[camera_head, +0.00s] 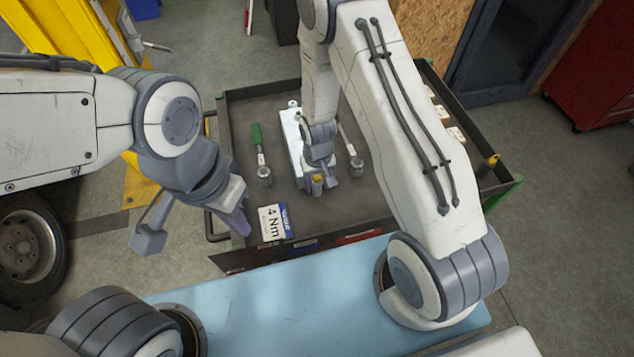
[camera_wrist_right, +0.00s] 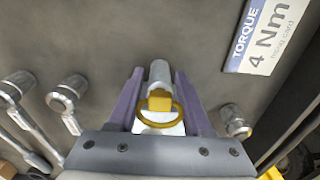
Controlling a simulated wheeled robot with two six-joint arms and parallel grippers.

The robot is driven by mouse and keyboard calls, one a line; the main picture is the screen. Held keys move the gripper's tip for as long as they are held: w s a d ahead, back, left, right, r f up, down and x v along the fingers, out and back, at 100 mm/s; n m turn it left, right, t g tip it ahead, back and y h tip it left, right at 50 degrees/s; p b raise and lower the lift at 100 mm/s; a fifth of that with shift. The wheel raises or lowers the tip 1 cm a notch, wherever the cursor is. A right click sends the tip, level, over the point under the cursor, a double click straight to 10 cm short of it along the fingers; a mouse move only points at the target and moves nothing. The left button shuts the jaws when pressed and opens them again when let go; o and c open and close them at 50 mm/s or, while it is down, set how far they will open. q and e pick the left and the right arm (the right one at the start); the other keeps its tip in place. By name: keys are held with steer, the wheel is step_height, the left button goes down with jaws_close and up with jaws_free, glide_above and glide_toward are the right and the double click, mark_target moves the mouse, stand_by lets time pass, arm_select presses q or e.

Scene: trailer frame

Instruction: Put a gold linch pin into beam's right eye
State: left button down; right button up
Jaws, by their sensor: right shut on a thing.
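My right gripper (camera_head: 322,182) is low over the dark tray of the cart, beside a pale metal bar. In the right wrist view, its purple fingers (camera_wrist_right: 160,105) are shut on a gold linch pin (camera_wrist_right: 160,102), whose ring and block show between them. A grey cylindrical part shows just beyond the gold block; I cannot tell whether it belongs to the pin. The gold of the pin also shows small in the head view (camera_head: 317,178). I cannot make out the beam's right eye.
The cart tray (camera_head: 235,110) holds the metal bar (camera_head: 291,130), a green-handled tool (camera_head: 257,135), metal sockets (camera_head: 264,176) and a "4 Nm" torque card (camera_head: 272,222). A yellow frame (camera_head: 65,30) and a wheel (camera_head: 25,245) stand at the left. A light-blue surface (camera_head: 300,300) lies in front.

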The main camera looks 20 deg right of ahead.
steer(key=shift+f, duration=0.1)
steer(key=o, duration=1.3)
steer(key=shift+c, duration=0.2)
step_height(320, 180, up, 10)
steer(key=shift+r+b, duration=0.25)
steer(key=shift+b, duration=0.3)
